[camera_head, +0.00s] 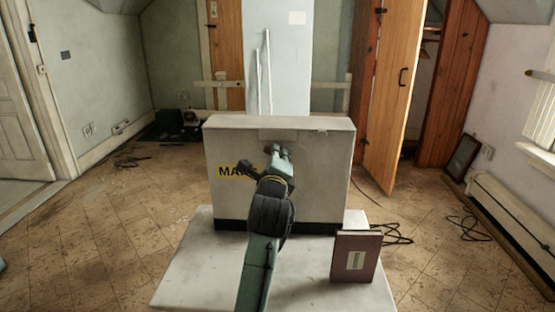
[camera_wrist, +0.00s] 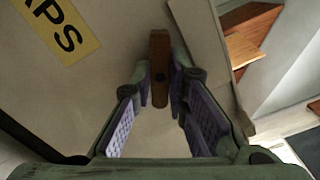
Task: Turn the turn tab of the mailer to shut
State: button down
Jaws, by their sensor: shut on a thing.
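The mailer (camera_head: 330,180) is a large pale grey box standing upright, with a yellow label reading "MAPS" (camera_wrist: 60,25) on its front. A flap (camera_head: 268,135) shows at the top of its front face. The turn tab (camera_wrist: 160,50) is a small brown bar with a dark pivot spot, seen in the wrist view beside the flap's edge. My gripper (camera_head: 281,152) is at the upper front of the mailer. In the wrist view its two fingers (camera_wrist: 163,85) are closed on either side of the turn tab. In the head view my gripper mostly hides the tab.
The mailer stands on a white tabletop (camera_head: 200,285). A dark red book-like box (camera_head: 357,262) stands at the table's right front. A wooden door (camera_head: 390,100) stands open behind to the right. Cables (camera_head: 395,235) lie on the floor at right.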

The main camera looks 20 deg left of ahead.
jog(key=shift+m+b, duration=0.75)
jog(key=shift+m, duration=0.65)
